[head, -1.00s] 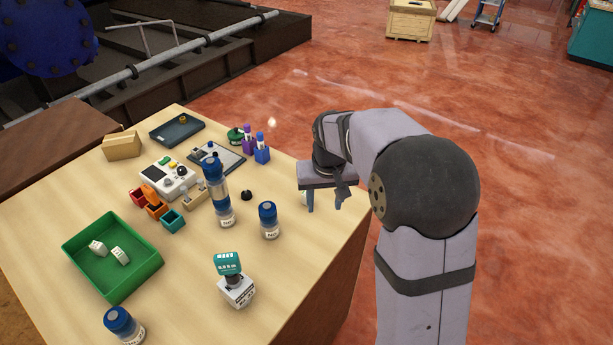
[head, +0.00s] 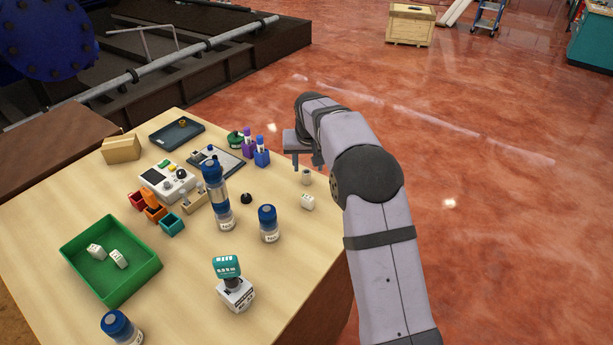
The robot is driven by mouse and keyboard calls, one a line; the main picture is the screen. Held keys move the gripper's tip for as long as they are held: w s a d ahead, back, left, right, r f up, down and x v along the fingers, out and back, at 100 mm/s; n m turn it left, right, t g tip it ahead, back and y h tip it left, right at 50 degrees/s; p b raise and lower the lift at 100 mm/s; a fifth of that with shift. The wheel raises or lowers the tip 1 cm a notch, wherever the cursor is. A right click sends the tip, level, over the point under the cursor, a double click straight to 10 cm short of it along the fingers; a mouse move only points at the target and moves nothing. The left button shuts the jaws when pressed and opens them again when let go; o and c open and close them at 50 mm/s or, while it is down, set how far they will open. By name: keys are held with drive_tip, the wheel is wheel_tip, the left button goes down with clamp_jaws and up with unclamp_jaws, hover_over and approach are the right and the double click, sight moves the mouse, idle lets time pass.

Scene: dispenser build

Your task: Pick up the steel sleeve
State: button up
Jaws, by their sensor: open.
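A small grey-beige hollow cylinder (head: 306,177), which looks like the steel sleeve, stands upright near the right edge of the table. My gripper (head: 306,163) is open and points down, its two fingers apart, in the picture just above and behind the cylinder. Nothing shows between the fingers. The exact gap between the fingertips and the cylinder cannot be told from this view.
Purple and blue holders (head: 262,157) stand to the left. A black knob (head: 246,198), a blue-capped bottle (head: 268,223) and a tall blue-capped stack (head: 216,195) stand further left. A green tray (head: 75,262) holds white blocks.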

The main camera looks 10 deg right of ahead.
sight(307, 171)
drive_tip(key=shift+p+x, duration=1.6)
drive_tip(key=shift+x, duration=1.35)
drive_tip(key=shift+a, duration=0.2)
drive_tip(key=shift+w+r, duration=0.1)
clamp_jaws()
